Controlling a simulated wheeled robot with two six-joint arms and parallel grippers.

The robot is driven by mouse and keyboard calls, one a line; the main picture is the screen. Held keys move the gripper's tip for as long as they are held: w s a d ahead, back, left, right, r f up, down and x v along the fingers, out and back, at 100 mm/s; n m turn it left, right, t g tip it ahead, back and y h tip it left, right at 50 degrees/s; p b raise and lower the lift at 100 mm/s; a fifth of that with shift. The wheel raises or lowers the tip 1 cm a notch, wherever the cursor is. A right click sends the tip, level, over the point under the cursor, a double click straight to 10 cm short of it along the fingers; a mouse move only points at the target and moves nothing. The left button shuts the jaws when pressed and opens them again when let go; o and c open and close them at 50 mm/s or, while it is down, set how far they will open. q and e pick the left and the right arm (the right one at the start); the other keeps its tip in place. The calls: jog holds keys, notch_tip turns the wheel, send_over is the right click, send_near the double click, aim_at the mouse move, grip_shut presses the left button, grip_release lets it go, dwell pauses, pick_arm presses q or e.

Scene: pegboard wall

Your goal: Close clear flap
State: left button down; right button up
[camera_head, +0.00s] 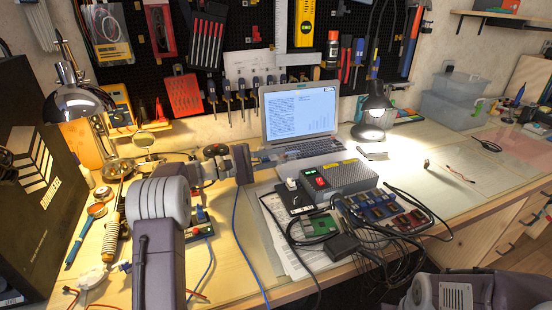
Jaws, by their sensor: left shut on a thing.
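My left gripper (268,158) is at the back left of a grey box (352,175) on the bench, in front of the laptop. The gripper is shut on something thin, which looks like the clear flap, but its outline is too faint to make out. The box has a red switch (320,182) and a green light on its dark front panel. My right arm shows only in part at the bottom right, and its gripper is out of view.
An open laptop (286,113) stands behind the box. A green circuit board (320,226), black cables and a row of small modules (390,212) lie in front. A desk lamp (372,115) stands behind to the right. The bench at right is fairly clear.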

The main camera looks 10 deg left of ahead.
pick_arm(q)
jog(key=c, duration=1.3)
grip_release()
jog(key=p+v, duration=0.2)
jog(key=v, duration=0.6)
jog(key=shift+s+a, duration=0.35)
jog(key=shift+a, duration=0.05)
